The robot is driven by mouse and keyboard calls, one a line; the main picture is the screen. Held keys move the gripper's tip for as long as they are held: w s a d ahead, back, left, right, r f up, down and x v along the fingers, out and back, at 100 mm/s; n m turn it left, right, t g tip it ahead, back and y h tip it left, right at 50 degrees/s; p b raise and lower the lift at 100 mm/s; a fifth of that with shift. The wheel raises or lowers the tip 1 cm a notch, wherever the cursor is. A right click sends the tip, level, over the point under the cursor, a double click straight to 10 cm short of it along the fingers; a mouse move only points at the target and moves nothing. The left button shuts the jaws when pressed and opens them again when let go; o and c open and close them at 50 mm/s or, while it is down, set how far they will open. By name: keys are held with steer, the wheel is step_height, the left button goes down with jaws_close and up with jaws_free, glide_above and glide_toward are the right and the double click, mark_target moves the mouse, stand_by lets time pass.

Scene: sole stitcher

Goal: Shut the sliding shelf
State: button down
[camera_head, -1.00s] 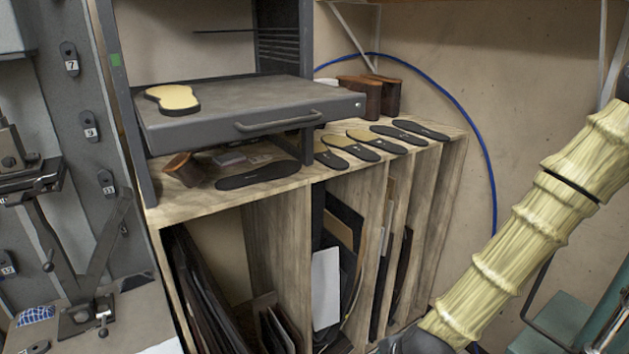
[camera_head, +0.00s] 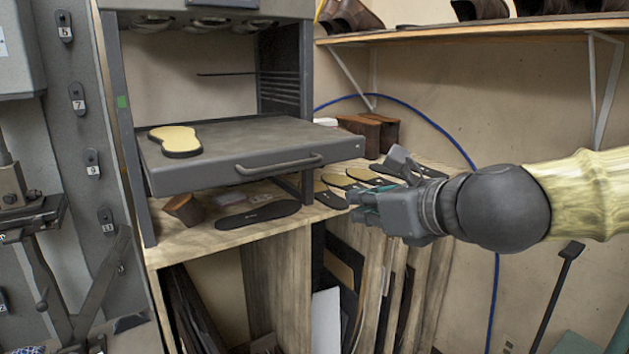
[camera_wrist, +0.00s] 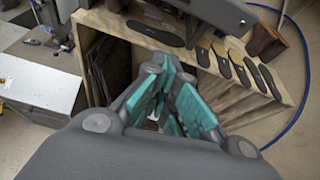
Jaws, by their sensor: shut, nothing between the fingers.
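The sliding shelf (camera_head: 250,142) is a dark grey tray pulled out of a grey metal frame, with a bar handle (camera_head: 265,168) on its front face. A yellow-topped sole (camera_head: 176,140) lies on its left part. My gripper (camera_head: 356,205) is to the right of the handle and a little lower, apart from the shelf. Its fingers are shut and empty, pointing left. In the wrist view the teal finger pads (camera_wrist: 165,100) show close up, and a dark edge of the shelf (camera_wrist: 205,12) shows at the top.
A wooden cabinet (camera_head: 220,235) stands under the shelf, with several dark insoles (camera_head: 258,215) on its top and upright dividers below. Brown blocks (camera_head: 372,132) stand behind. A wall shelf (camera_head: 480,32) with shoes is at upper right. A blue hose (camera_head: 440,132) curves along the wall.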

steer(key=w+a+p, duration=0.3)
steer(key=w+a, duration=0.4)
steer(key=w, duration=0.3)
steer(key=shift+a+r+m+t+y+p, duration=0.3)
steer(key=shift+a+m+p, duration=0.05)
steer(key=shift+a+m, duration=0.05)
stand_by(0.6)
stand_by(0.3)
